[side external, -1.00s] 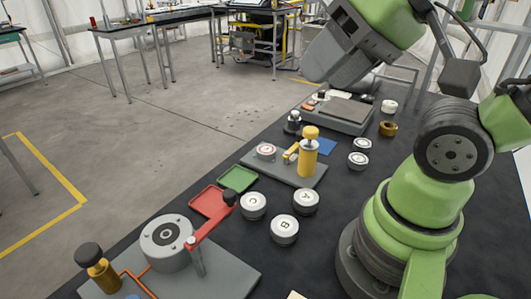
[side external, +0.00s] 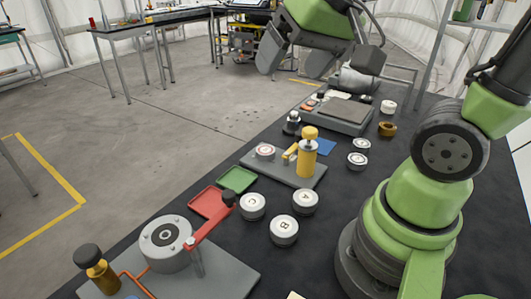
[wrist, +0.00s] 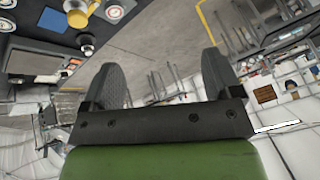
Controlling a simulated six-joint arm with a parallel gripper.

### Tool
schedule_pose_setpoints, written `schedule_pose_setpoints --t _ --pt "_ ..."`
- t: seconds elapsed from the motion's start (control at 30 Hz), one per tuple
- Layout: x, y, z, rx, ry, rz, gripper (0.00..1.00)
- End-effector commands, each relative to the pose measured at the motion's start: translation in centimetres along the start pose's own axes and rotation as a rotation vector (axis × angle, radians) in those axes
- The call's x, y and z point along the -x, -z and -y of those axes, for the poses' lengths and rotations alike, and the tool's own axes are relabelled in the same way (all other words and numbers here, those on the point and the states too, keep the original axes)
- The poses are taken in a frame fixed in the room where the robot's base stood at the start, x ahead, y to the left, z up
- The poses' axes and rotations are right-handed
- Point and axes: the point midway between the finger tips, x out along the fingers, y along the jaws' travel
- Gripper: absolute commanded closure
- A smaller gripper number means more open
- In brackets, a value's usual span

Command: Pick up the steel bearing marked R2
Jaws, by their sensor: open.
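Two small steel rings lie on the dark table in the side external view, a far one (side external: 361,145) and a near one (side external: 357,160). Their markings are too small to read, so I cannot tell which is R2. Another pale ring with a red mark (side external: 265,151) sits on the grey plate beside the yellow post; it appears in the wrist view too (wrist: 114,12). My gripper (side external: 295,62) is high above the far end of the table, open and empty, well apart from the rings. Its spread fingers show in the wrist view (wrist: 164,68).
The yellow post (side external: 309,157) stands up from its plate. Larger lettered cylinders, including B (side external: 284,230), stand nearer. A grey device (side external: 338,114), a brass ring (side external: 387,129) and a white ring (side external: 388,106) are at the far end. Red (side external: 208,202) and green (side external: 237,179) trays lie left.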

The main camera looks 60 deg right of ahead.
Motion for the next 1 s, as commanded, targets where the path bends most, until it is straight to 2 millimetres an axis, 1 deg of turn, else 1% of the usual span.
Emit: schedule_pose_setpoints --t 0.03,0.1,0.17,0.23,0.27,0.3,0.37,0.4,0.5,0.6,0.7,0.77,1.0 --pt "-1.6 1.3 -0.6 -0.014 -0.041 0.021 0.16" --pt "-3.7 2.9 -1.4 -0.029 -0.088 0.036 0.16" --pt "-5.7 4.1 -2.3 -0.041 -0.126 0.050 0.16" --pt "-8.2 5.3 -3.5 -0.052 -0.165 0.069 0.16" --pt "-9.4 5.7 -4.0 -0.054 -0.181 0.077 0.16" --pt "-10.9 6.2 -4.8 -0.061 -0.201 0.089 0.16" --pt "-13.2 6.6 -6.1 -0.069 -0.227 0.108 0.16" --pt "-14.7 6.8 -6.9 -0.072 -0.241 0.119 0.16" --pt "-17.9 6.8 -8.8 -0.081 -0.268 0.146 0.16" --pt "-20.2 6.5 -10.2 -0.086 -0.284 0.166 0.16" --pt "-21.5 6.3 -11.0 -0.091 -0.291 0.175 0.16" --pt "-22.1 6.1 -11.3 -0.091 -0.293 0.180 0.16" --pt "-25.3 5.5 -12.3 -0.089 -0.294 0.182 0.16"
